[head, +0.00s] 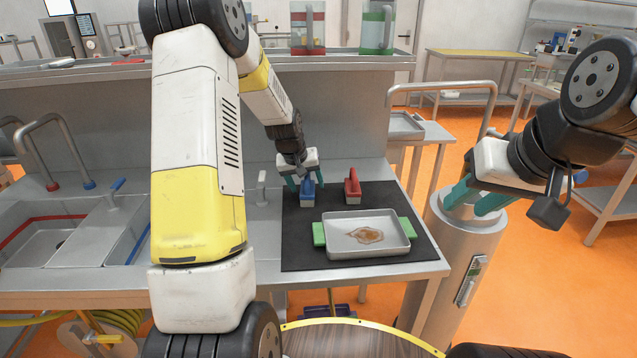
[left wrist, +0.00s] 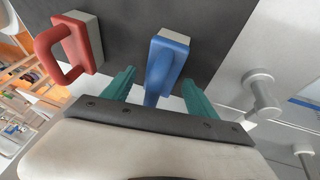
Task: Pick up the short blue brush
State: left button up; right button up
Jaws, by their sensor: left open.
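The short blue brush (head: 308,194) stands on the dark mat (head: 300,250), toward its back left. It also shows in the left wrist view (left wrist: 170,57), with a blue handle and a pale bristle block. My left gripper (head: 305,181) is open, with its teal fingers on either side of the blue brush handle. In the left wrist view the left gripper (left wrist: 159,76) has visible gaps between both fingers and the handle. My right gripper (head: 464,208) is open and empty, off to the right in front of a grey metal cylinder.
A red brush (head: 353,190) stands just right of the blue one; it also shows in the left wrist view (left wrist: 72,45). A metal tray (head: 335,246) with green handles and a brown stain lies in front. Sinks (head: 45,240) are at left. A raised shelf (head: 330,62) runs behind.

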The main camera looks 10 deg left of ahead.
pick_arm(q)
grip_shut()
dwell(0.3)
jog(key=shift+r, duration=0.5)
jog(key=v, duration=0.2)
jog(key=shift+d+r, duration=0.2)
jog(key=shift+r, duration=0.25)
jog(key=s+d+r, duration=0.1)
jog(key=s+d, duration=0.1)
jog(key=s, duration=1.3)
jog(key=shift+r, duration=0.15)
